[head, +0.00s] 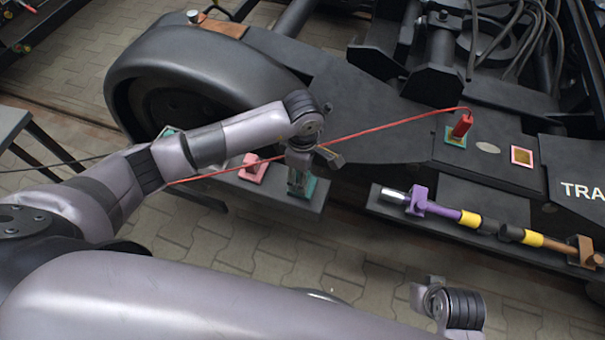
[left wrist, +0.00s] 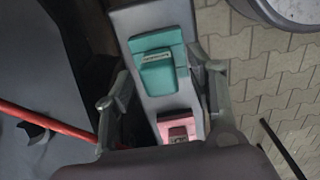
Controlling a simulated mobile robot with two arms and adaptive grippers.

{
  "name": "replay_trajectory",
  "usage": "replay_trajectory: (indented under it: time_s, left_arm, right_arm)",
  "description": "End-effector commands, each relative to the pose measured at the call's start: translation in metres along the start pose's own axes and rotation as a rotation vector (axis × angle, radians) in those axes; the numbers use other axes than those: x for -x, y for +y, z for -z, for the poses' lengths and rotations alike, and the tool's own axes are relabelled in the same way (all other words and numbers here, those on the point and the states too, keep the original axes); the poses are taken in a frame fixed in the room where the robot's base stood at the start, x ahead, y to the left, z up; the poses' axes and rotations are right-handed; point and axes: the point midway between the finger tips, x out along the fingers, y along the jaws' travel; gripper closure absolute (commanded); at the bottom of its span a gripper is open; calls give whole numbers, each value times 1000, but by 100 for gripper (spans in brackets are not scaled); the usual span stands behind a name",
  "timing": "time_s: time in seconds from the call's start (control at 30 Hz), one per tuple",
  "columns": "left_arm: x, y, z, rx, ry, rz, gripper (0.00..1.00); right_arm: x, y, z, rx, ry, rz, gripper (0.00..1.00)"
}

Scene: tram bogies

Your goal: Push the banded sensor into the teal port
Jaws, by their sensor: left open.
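A red sensor (head: 462,125) stands slightly tilted at the teal-edged port (head: 456,141) on the dark bogie frame. Its bands, and how deep it sits, are too small to tell. A red cable (head: 400,124) runs from its top leftward past my left arm; it also crosses the left wrist view (left wrist: 45,122). My left gripper (head: 300,184) is open over a teal block (head: 308,190) on a dark shelf. In the left wrist view its fingers (left wrist: 160,87) stand either side of the teal block (left wrist: 158,68). My right gripper (head: 428,292) is low at centre right, its jaws unclear.
A pink block (head: 253,168) sits beside the teal one on the shelf (head: 228,178). A pink-edged port (head: 521,156) is right of the teal port. A yellow-banded rod (head: 480,222) lies in purple and brown holders along a ledge. A large wheel (head: 190,75) stands behind my left arm.

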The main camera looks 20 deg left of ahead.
Motion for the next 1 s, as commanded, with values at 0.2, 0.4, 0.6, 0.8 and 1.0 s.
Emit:
replay_trajectory:
  time_s: [0.2,0.4,0.6,0.8,1.0]
  left_arm:
    - [45,2,0,-2,-1,-8,49]
    - [85,1,0,-2,1,-6,49]
    - [107,1,0,-1,0,-4,49]
    - [111,0,0,0,0,-2,49]
    - [111,0,0,0,0,-2,49]
  right_arm:
    - [0,0,2,-2,2,0,100]
    - [0,0,2,-3,3,0,100]
    - [0,0,2,-3,4,0,100]
    - [0,0,2,-3,4,0,100]
    - [0,0,2,-3,4,0,100]
